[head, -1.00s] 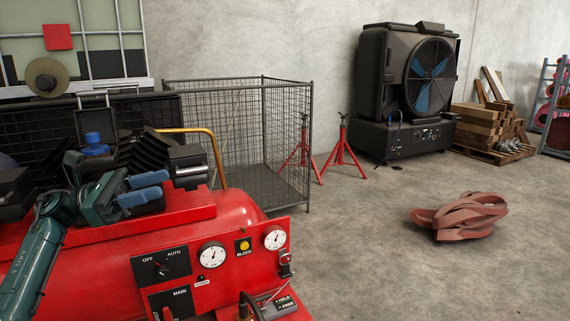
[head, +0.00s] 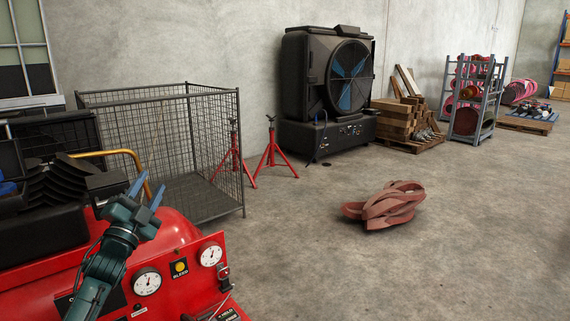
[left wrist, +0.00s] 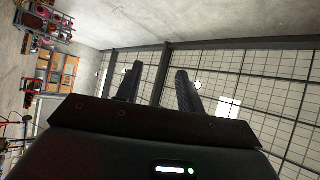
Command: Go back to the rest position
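My left gripper (head: 148,191) is in the lower left of the head view, in front of the red compressor (head: 185,268). Its two blue fingers point up and stand apart with nothing between them. In the left wrist view the dark fingers (left wrist: 158,85) also stand apart and empty, with a wire grid behind them. My right gripper is not in view.
A black tool case (head: 45,225) sits on the compressor beside my left arm. A wire cage (head: 242,150) stands behind, with red stands (head: 271,158) and a large fan (head: 345,80) beyond. Coiled red hose (head: 385,207) lies on the floor. The floor at right is open.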

